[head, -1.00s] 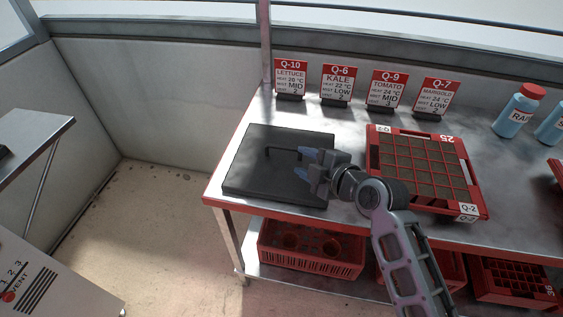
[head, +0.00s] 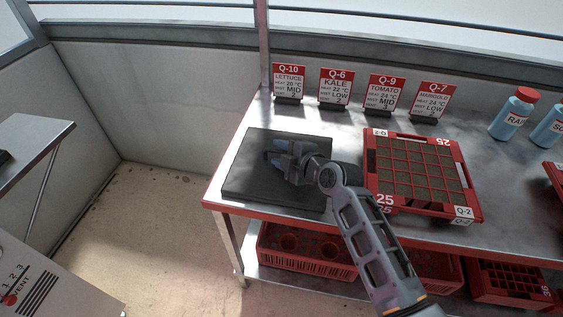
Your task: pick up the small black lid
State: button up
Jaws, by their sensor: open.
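The black lid (head: 252,178) is a flat square slab lying on the left end of the metal table. Its raised bar handle (head: 268,156) is mostly hidden behind my gripper. The jaws are open. I cannot tell whether the handle lies between the fingers or whether they touch it.
A red seed tray (head: 470,190) with soil-filled cells stands to the right of the lid. Several red and white sign cards (head: 336,88) line the table's back. Blue bottles (head: 512,114) stand at the back right. Red crates (head: 308,262) sit on the lower shelf.

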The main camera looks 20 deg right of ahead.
grip_shut()
dwell(0.3)
dwell(1.1)
